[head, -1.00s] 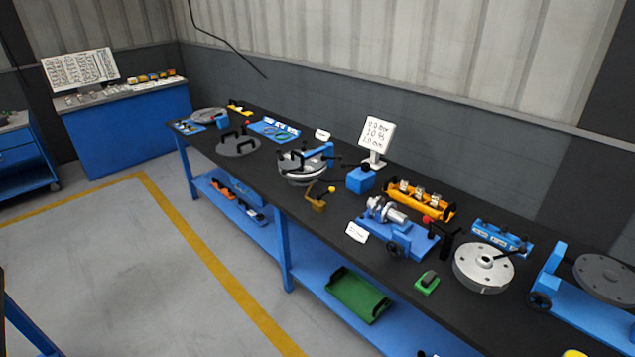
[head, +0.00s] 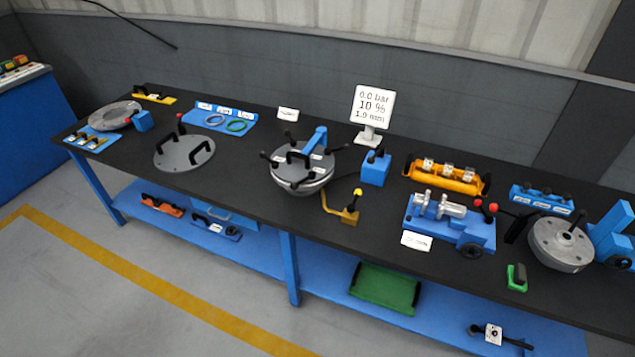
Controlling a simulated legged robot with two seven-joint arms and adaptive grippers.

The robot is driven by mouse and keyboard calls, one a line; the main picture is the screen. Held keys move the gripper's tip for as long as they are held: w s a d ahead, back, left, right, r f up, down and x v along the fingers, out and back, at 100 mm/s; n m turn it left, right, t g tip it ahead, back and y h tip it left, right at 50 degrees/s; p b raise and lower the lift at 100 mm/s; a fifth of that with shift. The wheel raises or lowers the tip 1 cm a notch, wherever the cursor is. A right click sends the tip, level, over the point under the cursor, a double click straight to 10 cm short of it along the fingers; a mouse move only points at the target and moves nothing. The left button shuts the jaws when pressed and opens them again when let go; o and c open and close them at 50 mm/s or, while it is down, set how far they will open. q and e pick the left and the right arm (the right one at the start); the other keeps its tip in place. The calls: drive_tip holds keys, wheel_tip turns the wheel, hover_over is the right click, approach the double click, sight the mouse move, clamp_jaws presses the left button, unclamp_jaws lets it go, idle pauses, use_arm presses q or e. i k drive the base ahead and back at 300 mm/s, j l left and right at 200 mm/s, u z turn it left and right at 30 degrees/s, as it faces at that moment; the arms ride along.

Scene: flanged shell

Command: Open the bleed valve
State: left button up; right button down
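A flanged shell (head: 301,177) with a grey round body and black handles stands near the middle of the bench, with a blue bracket (head: 316,140) at its back. In front of it to the right is a small brass-coloured fitting (head: 349,215) with a yellow knob (head: 357,192) on top; a thin brass-coloured pipe runs from it toward the shell. It looks like the bleed valve, but no readable label confirms this. A white display (head: 371,108) behind reads 0.0 bar, 10 %, 1.0 mm. Neither of my grippers is in view.
The long black bench top (head: 228,190) also carries a grey cover plate (head: 184,152), a blue box (head: 376,168), an orange tray (head: 446,178), a blue fixture (head: 449,222) and a grey flanged disc (head: 561,244). The lower shelf holds a green tray (head: 385,289). Floor in front is free.

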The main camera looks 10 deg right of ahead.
sight(359, 192)
drive_tip(key=i+j, duration=0.2)
drive_tip(key=j, duration=0.15)
drive_tip(key=i+j+z, duration=0.1)
drive_tip(key=j, duration=0.25)
drive_tip(key=i+j, duration=0.25)
drive_tip(key=j+z, duration=0.05)
drive_tip(key=j, duration=0.05)
